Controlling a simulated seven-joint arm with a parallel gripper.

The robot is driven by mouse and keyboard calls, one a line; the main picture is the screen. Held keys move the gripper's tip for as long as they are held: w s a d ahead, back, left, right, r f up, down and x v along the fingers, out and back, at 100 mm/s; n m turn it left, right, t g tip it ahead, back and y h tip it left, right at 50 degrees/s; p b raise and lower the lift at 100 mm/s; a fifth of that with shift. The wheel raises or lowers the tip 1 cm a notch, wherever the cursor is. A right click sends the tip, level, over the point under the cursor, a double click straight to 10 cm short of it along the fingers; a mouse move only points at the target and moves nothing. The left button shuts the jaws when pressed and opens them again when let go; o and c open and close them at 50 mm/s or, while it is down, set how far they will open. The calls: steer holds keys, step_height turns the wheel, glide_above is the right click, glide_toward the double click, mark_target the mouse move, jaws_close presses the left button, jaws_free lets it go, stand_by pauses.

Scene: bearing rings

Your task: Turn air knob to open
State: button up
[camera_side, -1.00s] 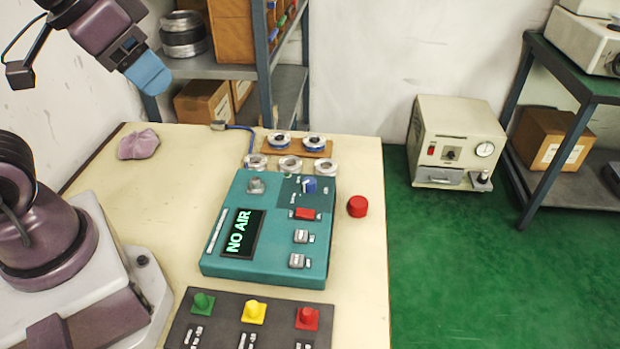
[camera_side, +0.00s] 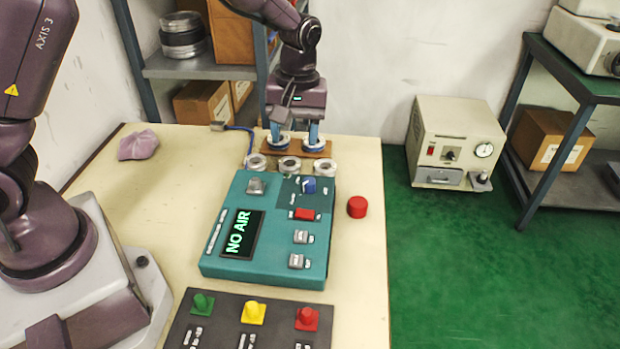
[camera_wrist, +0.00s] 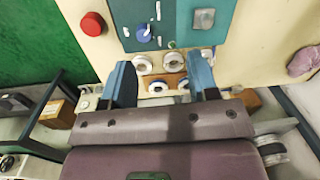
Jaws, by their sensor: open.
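The air knob is a blue knob (camera_side: 308,185) at the top right of the teal control box (camera_side: 215,262). In the wrist view the blue knob (camera_wrist: 143,33) shows near the top, beyond the fingertips. The box's display (camera_side: 241,235) reads "NO AIR". My gripper (camera_side: 296,139) points down at the far end of the table, behind the knob, over the wooden board with rings. Its two blue fingers are spread wide and empty, and they also show in the wrist view (camera_wrist: 160,75).
Metal rings (camera_side: 289,165) stand between my gripper and the box. A red cap (camera_side: 357,207) sits right of the box. A dark panel with green, yellow and red buttons (camera_side: 253,312) lies in front.

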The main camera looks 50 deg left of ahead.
mark_target(310, 181)
steer(key=w+f+n, duration=0.1)
steer(key=f+n, duration=0.1)
steer(key=f, duration=0.2)
steer(key=w+f+n, duration=0.1)
steer(key=f, duration=0.4)
steer(key=w+f+n, duration=0.1)
steer(key=f+n, duration=0.1)
steer(key=f, duration=0.2)
steer(key=shift+w+f+n+t, duration=0.15)
steer(key=shift+w+n+t, duration=0.1)
steer(key=shift+n+t, duration=0.05)
steer(key=c, duration=0.9)
